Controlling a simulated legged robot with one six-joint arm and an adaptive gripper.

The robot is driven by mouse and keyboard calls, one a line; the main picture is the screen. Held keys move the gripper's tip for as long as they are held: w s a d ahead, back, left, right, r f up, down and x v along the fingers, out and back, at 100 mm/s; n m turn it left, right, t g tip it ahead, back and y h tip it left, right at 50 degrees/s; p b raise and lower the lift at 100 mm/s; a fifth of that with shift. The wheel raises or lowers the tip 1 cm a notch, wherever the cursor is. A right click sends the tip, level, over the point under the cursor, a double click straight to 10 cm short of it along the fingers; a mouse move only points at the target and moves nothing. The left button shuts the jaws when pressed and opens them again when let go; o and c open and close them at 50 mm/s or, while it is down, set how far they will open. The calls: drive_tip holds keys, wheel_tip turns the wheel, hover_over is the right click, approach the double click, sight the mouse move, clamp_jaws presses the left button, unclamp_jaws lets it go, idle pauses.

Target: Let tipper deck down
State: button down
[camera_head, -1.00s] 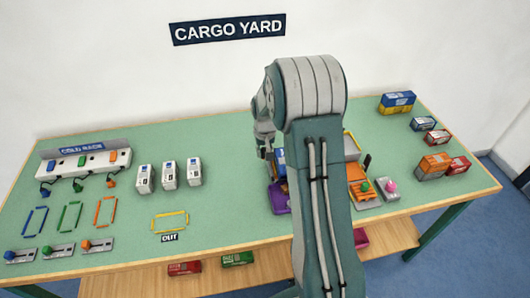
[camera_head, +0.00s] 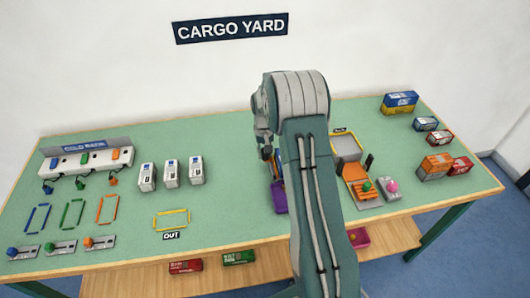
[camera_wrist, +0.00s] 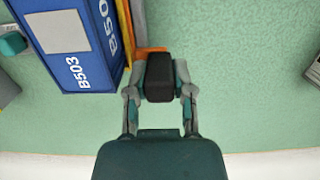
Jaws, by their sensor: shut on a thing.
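In the wrist view my gripper (camera_wrist: 160,78) is shut on a black block-shaped grip, with one finger on each side. An orange edge (camera_wrist: 150,51) shows right behind the grip; whether they are joined I cannot tell. A blue container marked B503 (camera_wrist: 70,45) stands close by on the left. In the head view my gripper (camera_head: 268,153) is left of my arm, by a purple tray (camera_head: 279,197). An orange deck-like piece (camera_head: 354,182) with a green knob (camera_head: 367,185) lies right of my arm. My arm hides the middle between them.
A black upright piece (camera_head: 369,161) and a pink knob (camera_head: 392,186) stand near the orange piece. A grey open bay (camera_head: 347,147) lies behind it. Three white containers (camera_head: 171,174) stand to the left. Several coloured containers (camera_head: 435,166) stand at the right.

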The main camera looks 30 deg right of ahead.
drive_tip(key=shift+f, duration=0.15)
drive_tip(key=c, duration=0.8)
unclamp_jaws()
drive_tip(key=shift+o, duration=0.2)
wheel_tip(320, 180, up, 12)
drive_tip(key=w, duration=0.1)
drive_tip(key=shift+w+d, duration=0.15)
drive_tip(key=shift+w, duration=0.1)
